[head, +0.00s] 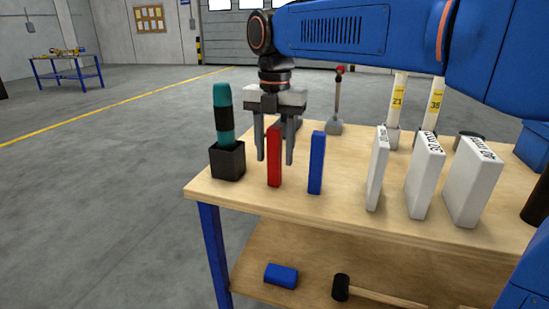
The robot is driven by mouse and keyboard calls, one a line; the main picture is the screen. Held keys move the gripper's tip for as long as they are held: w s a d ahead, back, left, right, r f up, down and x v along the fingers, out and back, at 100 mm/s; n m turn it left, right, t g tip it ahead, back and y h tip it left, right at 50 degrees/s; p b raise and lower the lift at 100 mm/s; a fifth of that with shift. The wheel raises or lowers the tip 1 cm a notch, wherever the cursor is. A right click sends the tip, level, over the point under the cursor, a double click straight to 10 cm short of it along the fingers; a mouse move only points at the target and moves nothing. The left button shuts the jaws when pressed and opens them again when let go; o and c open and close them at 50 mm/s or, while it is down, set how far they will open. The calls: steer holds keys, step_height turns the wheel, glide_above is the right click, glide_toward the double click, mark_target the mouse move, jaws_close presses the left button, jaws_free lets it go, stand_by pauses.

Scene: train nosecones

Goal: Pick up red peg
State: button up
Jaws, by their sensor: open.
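The red peg (273,160) stands upright near the front left of the wooden table, between a black holder and a blue peg. My gripper (275,150) points down at the peg's upper part, with one finger to its left and one to its right in the picture. The fingers are open. The peg hides part of the gripper, so the peg seems nearer the camera. I cannot tell whether the fingers are around the peg or behind it.
The blue peg (316,163) stands close on the right. A black holder (228,162) with a teal-handled tool (222,103) is close on the left. Several white blocks (425,175) stand further right on the table (345,200). A red-topped lever (335,105) is behind.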

mark_target(275, 163)
steer(key=shift+f, duration=1.8)
jaws_close()
